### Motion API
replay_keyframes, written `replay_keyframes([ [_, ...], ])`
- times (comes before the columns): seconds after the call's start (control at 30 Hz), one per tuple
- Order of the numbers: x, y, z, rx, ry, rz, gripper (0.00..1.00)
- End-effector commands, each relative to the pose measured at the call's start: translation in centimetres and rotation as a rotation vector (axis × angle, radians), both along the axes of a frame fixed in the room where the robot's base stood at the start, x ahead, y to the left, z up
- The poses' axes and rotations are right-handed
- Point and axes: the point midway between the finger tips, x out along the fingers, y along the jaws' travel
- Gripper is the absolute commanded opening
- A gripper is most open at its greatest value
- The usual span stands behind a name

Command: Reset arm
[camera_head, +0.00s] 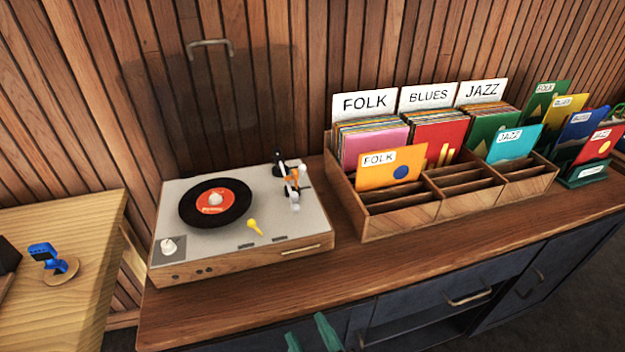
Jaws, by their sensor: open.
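My gripper (311,337) shows only as two green fingertips at the bottom edge, in front of the cabinet. The fingertips are apart with nothing visible between them. The rest of my gripper and my arm are out of the frame.
A turntable (190,253) with a black record (231,203) stands on the wooden cabinet top (370,262). Its clear lid (225,95) appears raised behind it. A record crate (402,218) with FOLK, BLUES and JAZZ dividers stands at right. A blue clip-like device (45,255) sits on the left table (75,220).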

Motion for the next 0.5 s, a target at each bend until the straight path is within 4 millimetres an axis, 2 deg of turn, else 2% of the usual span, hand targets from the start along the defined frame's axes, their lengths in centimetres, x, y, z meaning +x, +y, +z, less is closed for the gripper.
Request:
replay_keyframes([
  [0.27, 1.0, -4.3, -2.6, -0.022, 0.127, -0.117, 0.43],
  [0.37, 1.2, -6.6, -3.9, -0.031, 0.198, -0.176, 0.43],
  [0.5, 0.9, -10.7, -6.4, -0.043, 0.331, -0.278, 0.43],
])
